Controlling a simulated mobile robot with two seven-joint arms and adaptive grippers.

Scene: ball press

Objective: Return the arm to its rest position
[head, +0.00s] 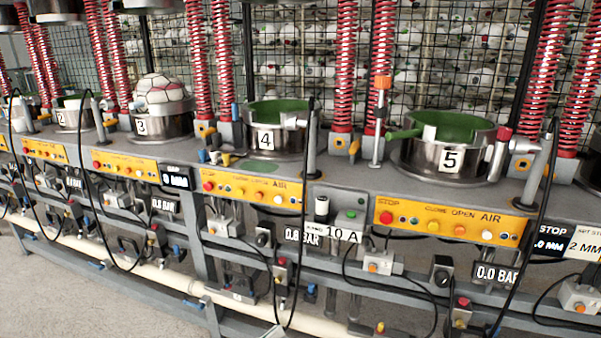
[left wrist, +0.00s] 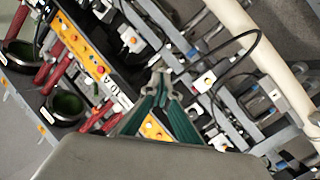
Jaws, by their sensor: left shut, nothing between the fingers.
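My left gripper (left wrist: 160,82) shows in the left wrist view, with teal fingers reaching up from the grey wrist housing. Its tips are together and nothing is between them. The press machine's frame and panels lie behind it, and the tips look clear of them, though the gap is hard to judge. I cannot make out either arm or gripper in the head view. My right gripper is in neither view.
A row of presses stands along a grey bench, with round moulds such as number 5 (head: 451,160) and number 4 (head: 266,142). A ball (head: 163,95) sits in mould 3. Yellow button panels (head: 448,219), hanging black cables (head: 530,240) and a cream pipe (head: 260,307) line the front. Floor (head: 90,300) is clear at lower left.

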